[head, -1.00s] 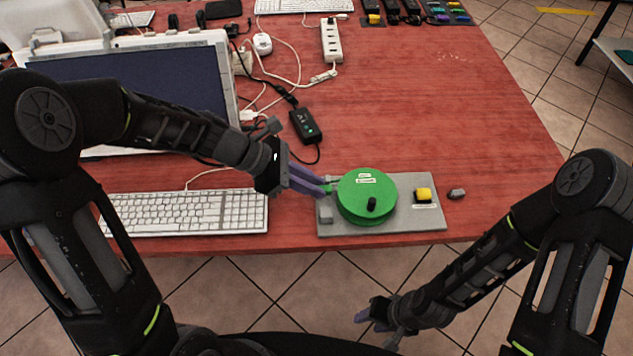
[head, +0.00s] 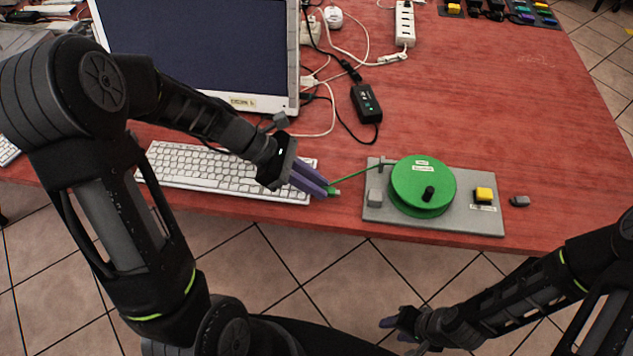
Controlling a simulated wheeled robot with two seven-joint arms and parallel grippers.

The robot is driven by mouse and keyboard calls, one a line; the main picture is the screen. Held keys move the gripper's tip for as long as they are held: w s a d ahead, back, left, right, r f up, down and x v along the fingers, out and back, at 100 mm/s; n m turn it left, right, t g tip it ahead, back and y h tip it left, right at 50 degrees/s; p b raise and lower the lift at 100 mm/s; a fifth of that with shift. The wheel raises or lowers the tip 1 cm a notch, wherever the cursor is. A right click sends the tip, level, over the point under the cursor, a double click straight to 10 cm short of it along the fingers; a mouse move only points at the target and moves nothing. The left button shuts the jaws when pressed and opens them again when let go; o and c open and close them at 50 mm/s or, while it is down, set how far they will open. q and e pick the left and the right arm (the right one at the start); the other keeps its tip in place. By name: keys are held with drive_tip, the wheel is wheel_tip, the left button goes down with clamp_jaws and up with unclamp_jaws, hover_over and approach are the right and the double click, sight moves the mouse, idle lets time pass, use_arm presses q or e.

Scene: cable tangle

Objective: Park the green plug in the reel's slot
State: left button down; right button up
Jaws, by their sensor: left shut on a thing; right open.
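The green reel (head: 421,186) sits on a grey base plate (head: 460,222) near the table's front edge. A small grey block (head: 375,197) stands on the plate's left end, and a dark post (head: 382,163) stands behind it. I cannot tell which part is the slot. My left gripper (head: 325,190) is shut on the green plug (head: 333,192), left of the plate and apart from it. A thin green cable (head: 355,174) runs from the plug to the post by the reel. My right gripper (head: 392,325) is open and empty, in front of the table edge.
A yellow button (head: 484,195) is on the plate's right end, with a small grey piece (head: 519,201) beyond it. A keyboard (head: 220,172) lies under and left of my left gripper. A black adapter (head: 366,103) with cables lies behind. The table right of the plate is mostly clear.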

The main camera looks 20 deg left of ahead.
use_arm(q)
drive_tip(key=shift+w+d+b, duration=0.15)
drive_tip(key=shift+w+d, duration=0.05)
drive_tip(key=shift+d, duration=0.55)
drive_tip(key=shift+w+d+b, duration=0.1)
drive_tip(key=shift+w+d, duration=0.05)
drive_tip(key=shift+d, duration=0.6)
drive_tip(key=shift+w+d+b, duration=0.15)
drive_tip(key=shift+w+d, duration=0.05)
drive_tip(key=shift+d, duration=0.55)
drive_tip(key=shift+p, duration=0.35)
drive_tip(key=shift+w+d, duration=0.15)
drive_tip(key=shift+d, duration=0.4)
drive_tip(key=shift+w+d, duration=0.15)
drive_tip(key=shift+d, duration=0.35)
drive_tip(key=c, duration=1.3)
unclamp_jaws()
